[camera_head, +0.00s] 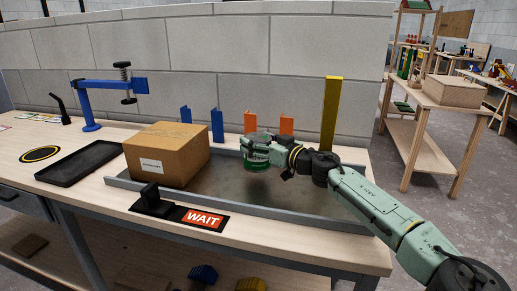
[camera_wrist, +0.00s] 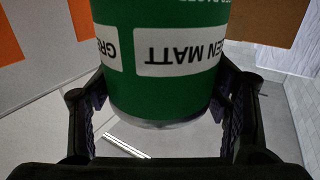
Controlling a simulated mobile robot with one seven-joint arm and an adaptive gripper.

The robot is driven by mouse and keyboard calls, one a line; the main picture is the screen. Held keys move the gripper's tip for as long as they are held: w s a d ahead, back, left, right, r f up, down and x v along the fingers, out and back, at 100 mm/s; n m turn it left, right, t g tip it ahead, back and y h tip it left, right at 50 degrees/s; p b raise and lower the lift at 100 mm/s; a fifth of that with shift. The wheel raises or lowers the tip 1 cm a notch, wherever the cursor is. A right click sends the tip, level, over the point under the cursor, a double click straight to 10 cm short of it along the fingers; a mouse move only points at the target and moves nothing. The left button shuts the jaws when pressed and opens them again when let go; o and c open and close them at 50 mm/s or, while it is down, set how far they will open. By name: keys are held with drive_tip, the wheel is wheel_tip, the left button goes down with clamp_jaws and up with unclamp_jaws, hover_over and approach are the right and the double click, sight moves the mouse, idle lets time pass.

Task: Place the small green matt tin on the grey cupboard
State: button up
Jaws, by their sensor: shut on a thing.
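The small green matt tin (camera_head: 257,160) is held in my gripper (camera_head: 262,148) above the grey metal tray (camera_head: 225,199) on the workbench. In the wrist view the tin (camera_wrist: 165,90) fills the space between the two black fingers. Its white label reads "EN MATT", upside down. My gripper is shut on the tin. In the head view my gripper hides part of the tin, and I cannot tell how far its base is above the tray. I cannot make out a grey cupboard in either view.
A cardboard box (camera_head: 167,153) stands in the tray, left of the tin. Blue (camera_head: 217,125) and orange (camera_head: 250,122) uprights and a yellow post (camera_head: 331,115) stand behind. A WAIT sign (camera_head: 202,218) lies in front. A black tray (camera_head: 80,163) and blue clamp (camera_head: 90,100) are left.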

drive_tip(key=shift+w+d, duration=0.15)
drive_tip(key=shift+f+p, duration=0.5)
drive_tip(key=shift+f, duration=1.15)
drive_tip(key=shift+f, duration=0.15)
drive_tip(key=o, duration=1.7)
drive_tip(key=shift+f, duration=0.1)
